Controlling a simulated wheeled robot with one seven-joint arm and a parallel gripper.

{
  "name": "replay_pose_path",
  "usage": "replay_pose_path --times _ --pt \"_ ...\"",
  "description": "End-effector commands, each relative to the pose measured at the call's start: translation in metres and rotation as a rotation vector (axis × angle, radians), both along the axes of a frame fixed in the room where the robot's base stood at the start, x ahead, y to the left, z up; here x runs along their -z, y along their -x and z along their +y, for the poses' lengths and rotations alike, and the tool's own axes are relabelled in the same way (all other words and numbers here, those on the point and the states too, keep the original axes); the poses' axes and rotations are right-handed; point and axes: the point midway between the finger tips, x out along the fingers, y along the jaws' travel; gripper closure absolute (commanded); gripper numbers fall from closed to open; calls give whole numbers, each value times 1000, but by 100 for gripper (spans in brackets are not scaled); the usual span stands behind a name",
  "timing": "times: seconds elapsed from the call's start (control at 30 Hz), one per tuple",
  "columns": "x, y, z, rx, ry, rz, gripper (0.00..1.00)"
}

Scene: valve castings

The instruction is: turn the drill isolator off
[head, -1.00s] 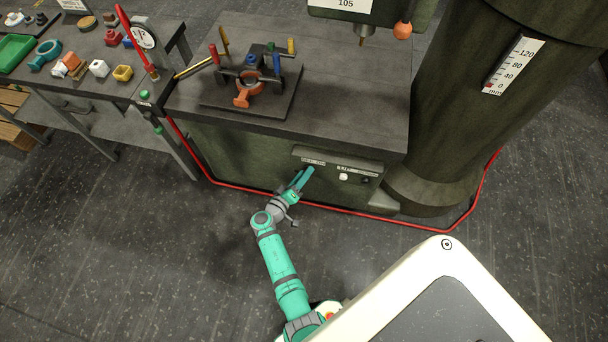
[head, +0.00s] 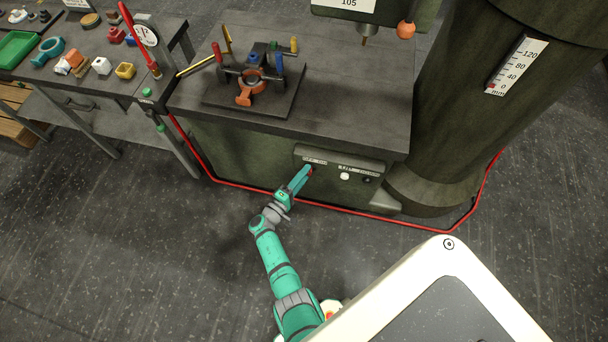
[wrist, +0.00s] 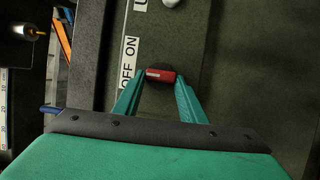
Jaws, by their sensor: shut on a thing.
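The drill isolator is a red handle (wrist: 160,76) on the panel at the front of the drill base, with an OFF ON label (wrist: 129,67) beside it in the wrist view. In the wrist view my gripper (wrist: 160,90) has its two teal fingertips on either side of the red handle, shut on it. In the head view my gripper (head: 306,172) reaches the left part of the panel (head: 340,158), and a bit of red shows at its tips. The fingers partly hide the handle there.
A white knob (head: 344,176) and a dark knob (head: 366,180) sit right of the handle on the same panel. A fixture with a casting (head: 252,84) stands on the drill table above. A red line (head: 240,187) runs on the floor around the base.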

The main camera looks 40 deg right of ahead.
Motion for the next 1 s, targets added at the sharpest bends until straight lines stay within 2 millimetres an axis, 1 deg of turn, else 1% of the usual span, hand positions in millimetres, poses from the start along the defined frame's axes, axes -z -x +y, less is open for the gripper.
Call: replay_pose_path --times 0.4,0.43,0.47,0.5,0.83,0.93,1.0 --pt "0 -1 1 -5 4 7 85" --pt "0 -1 1 -5 4 7 60" --pt "0 -1 1 -5 4 7 53" --pt "0 -1 1 -5 4 7 44" --pt "0 0 2 -2 4 6 44" --pt "1 2 9 -4 4 6 44" --pt "0 5 18 -4 3 4 44"
